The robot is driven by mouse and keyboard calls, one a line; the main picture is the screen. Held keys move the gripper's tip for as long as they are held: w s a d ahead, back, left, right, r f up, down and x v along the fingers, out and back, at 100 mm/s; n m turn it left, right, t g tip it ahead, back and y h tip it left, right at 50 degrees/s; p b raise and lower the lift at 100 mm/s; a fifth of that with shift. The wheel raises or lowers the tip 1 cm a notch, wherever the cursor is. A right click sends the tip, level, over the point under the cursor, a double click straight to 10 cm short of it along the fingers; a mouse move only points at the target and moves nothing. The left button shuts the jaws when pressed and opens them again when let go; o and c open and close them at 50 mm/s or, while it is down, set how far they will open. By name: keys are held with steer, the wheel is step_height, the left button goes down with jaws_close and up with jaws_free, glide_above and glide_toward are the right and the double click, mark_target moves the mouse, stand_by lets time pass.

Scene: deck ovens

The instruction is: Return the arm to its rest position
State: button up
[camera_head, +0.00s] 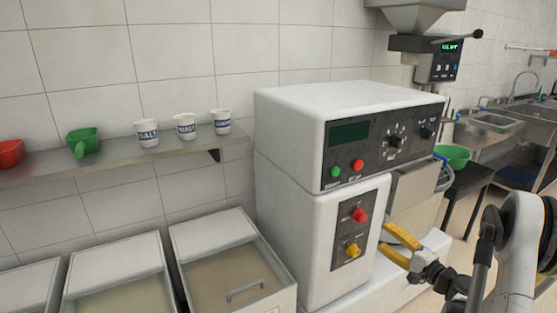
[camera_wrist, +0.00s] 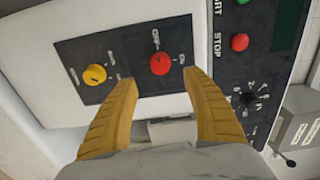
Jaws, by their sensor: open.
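My gripper (camera_head: 398,247) has yellow fingers and is at the lower right of the head view, in front of the lower part of a white machine (camera_head: 290,210). In the wrist view my gripper (camera_wrist: 158,92) is open, its two fingers apart with nothing between them. The fingertips point at the machine's lower dark panel (camera_wrist: 130,60). A red knob (camera_wrist: 160,63) shows between and beyond the fingertips, with a yellow knob (camera_wrist: 95,74) to its left. Whether the fingers touch the panel is not clear, but the red knob looks free of them.
The upper control panel (camera_head: 385,145) has a screen, buttons and knobs. A shelf (camera_head: 180,152) at left holds cups and scoops. Bins with clear lids (camera_head: 225,275) stand below. A green bowl (camera_head: 453,156) and sinks (camera_head: 495,122) are at right. Some floor shows near my arm.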

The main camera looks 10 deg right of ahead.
steer(key=s+a+r+n+g, duration=0.2)
steer(key=a+r, duration=0.1)
steer(key=a, duration=0.4)
steer(key=s+a+r+n+g+h, duration=0.1)
steer(key=s+a+r+n+g, duration=0.1)
steer(key=a+r+n+g, duration=0.3)
steer(key=s+a+r, duration=0.2)
steer(key=a, duration=0.6)
steer(key=s+a+n+g+h, duration=0.1)
steer(key=s+a+n+h, duration=0.1)
steer(key=s, duration=0.9)
steer(key=s+a+n+g+h, duration=0.1)
steer(key=s+a+n+h, duration=0.2)
steer(key=s, duration=0.7)
steer(key=shift+s+r+n+g, duration=0.3)
steer(key=shift+s+r+n, duration=0.15)
steer(key=shift+n, duration=0.45)
